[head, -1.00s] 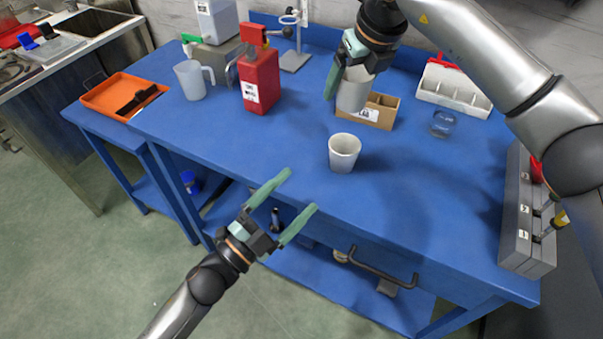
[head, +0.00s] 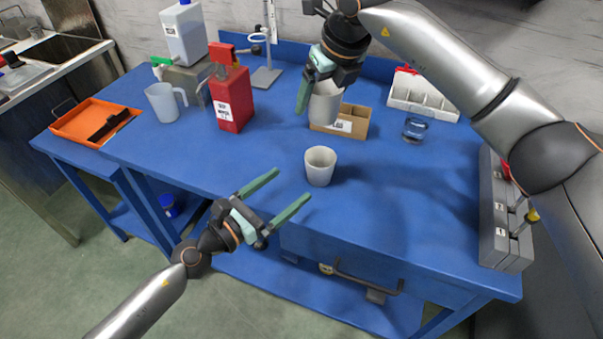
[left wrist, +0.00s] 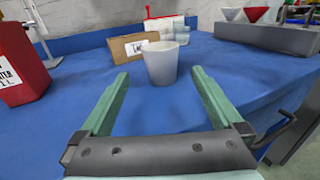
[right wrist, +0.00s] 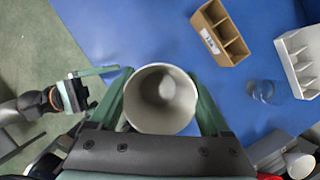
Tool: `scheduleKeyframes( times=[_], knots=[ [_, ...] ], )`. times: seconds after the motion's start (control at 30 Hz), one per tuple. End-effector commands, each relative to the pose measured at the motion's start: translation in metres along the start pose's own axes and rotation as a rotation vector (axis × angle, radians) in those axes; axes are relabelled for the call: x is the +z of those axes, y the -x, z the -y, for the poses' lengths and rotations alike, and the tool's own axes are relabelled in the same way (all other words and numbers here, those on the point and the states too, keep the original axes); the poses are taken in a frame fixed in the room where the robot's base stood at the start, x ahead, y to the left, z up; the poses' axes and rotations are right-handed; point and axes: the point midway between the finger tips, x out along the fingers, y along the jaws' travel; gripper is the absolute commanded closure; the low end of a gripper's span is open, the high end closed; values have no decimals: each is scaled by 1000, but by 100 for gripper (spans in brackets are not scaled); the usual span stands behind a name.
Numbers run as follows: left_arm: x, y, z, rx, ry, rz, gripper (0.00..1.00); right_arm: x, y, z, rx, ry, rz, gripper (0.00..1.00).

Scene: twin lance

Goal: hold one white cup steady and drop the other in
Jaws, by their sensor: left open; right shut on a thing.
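One white cup (head: 320,168) stands upright on the blue table (head: 240,160) near its front edge; it also shows in the left wrist view (left wrist: 160,65). My left gripper (head: 292,186) is open and empty, its fingers pointing at this cup from the front left, still short of it. My right gripper (head: 318,88) is shut on the other white cup (head: 325,106) and holds it above the table, behind the standing cup. In the right wrist view the held cup (right wrist: 134,104) sits mouth towards the camera between the fingers. The right gripper's far finger is partly hidden in the head view.
A cardboard divider box (head: 352,122), a clear glass (head: 414,130) and a white compartment bin (head: 424,95) stand at the back right. A red canister (head: 231,100) and a jug (head: 162,102) are at left. A grey box (head: 497,215) lines the right edge. Table around the standing cup is clear.

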Motion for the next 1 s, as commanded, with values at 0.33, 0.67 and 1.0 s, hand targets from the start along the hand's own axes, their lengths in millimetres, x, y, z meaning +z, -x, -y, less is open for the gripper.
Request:
scheduleKeyframes(
  times=[0.33, 0.67, 1.0],
  knots=[
    [2, -66, 1, -2, 7, 3, 0, 0, 0, 0, 0, 0, 0, 70],
    [0, -104, 1, -3, 7, 0, 0, 0, 0, 0, 0, 0, 0, 71],
    [0, -108, 2, -3, 7, 0, 0, 0, 0, 0, 0, 0, 0, 71]
  ],
)
